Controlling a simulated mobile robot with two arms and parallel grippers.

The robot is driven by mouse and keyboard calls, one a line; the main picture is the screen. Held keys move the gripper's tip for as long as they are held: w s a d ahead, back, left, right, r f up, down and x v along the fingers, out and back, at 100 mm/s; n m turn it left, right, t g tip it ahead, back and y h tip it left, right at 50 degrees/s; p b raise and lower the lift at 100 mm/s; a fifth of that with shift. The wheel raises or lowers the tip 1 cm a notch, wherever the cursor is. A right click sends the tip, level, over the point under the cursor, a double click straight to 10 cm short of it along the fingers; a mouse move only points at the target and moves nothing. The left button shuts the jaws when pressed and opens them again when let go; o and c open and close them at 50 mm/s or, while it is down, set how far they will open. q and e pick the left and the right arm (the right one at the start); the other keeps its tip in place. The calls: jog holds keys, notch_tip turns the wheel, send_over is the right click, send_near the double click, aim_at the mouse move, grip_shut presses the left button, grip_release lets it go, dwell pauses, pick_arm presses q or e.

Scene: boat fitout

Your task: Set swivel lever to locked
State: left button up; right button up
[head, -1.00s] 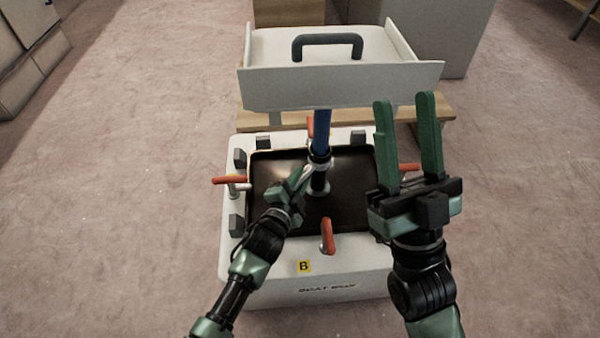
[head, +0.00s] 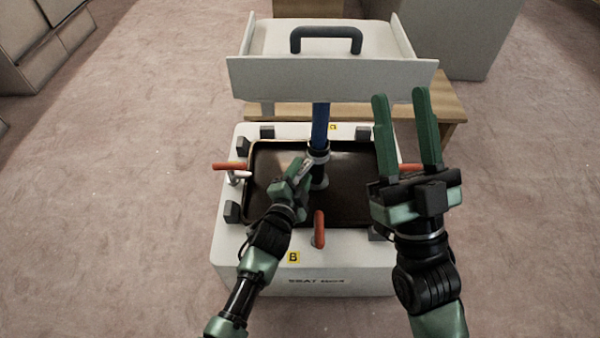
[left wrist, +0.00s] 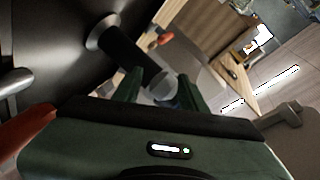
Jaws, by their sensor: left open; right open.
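The swivel lever looks like a small pale metal piece (head: 307,167) at the silver collar (head: 318,156) of the seat post, partly hidden by my left gripper. My left gripper (head: 301,170) is open, beside the post over the dark recess. In the left wrist view its green fingers (left wrist: 161,92) stand either side of a grey rounded end beside the black post (left wrist: 124,53); I cannot tell if they touch it. The lever's setting cannot be read. My right gripper (head: 405,100) is open and empty, raised right of the post.
The white seat box (head: 340,275) has a dark recess (head: 350,200) and orange-red clamp handles at its left (head: 229,166), right (head: 410,167) and front (head: 319,228). A pale seat tray (head: 330,80) with a dark handle tops the blue post (head: 320,125). A wooden bench (head: 445,108) stands behind.

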aim_at(298, 179)
pick_arm(q)
jog(key=shift+s+a, duration=0.1)
jog(key=p+v, duration=0.1)
jog(key=v, duration=0.2)
jog(key=shift+s+r+p, duration=0.1)
jog(key=shift+r+p, duration=0.05)
jog(key=shift+p, duration=0.15)
jog(key=p+v, duration=0.1)
jog(key=v, duration=0.2)
jog(key=shift+s+a, duration=0.1)
jog(key=shift+s, duration=0.2)
jog(key=shift+s+a, duration=0.1)
jog(key=shift+s, duration=0.25)
pick_arm(e)
jog(key=w+f+g+h, duration=0.1)
jog(key=w+f+g, duration=0.1)
jog(key=f+g, duration=0.2)
jog(key=w+f+g+h, duration=0.1)
jog(key=w+f+g, duration=0.2)
jog(key=f, duration=0.4)
jog(key=shift+w+f+g+h, duration=0.25)
jog(key=shift+f+g+h, duration=0.05)
jog(key=shift+g+h, duration=0.1)
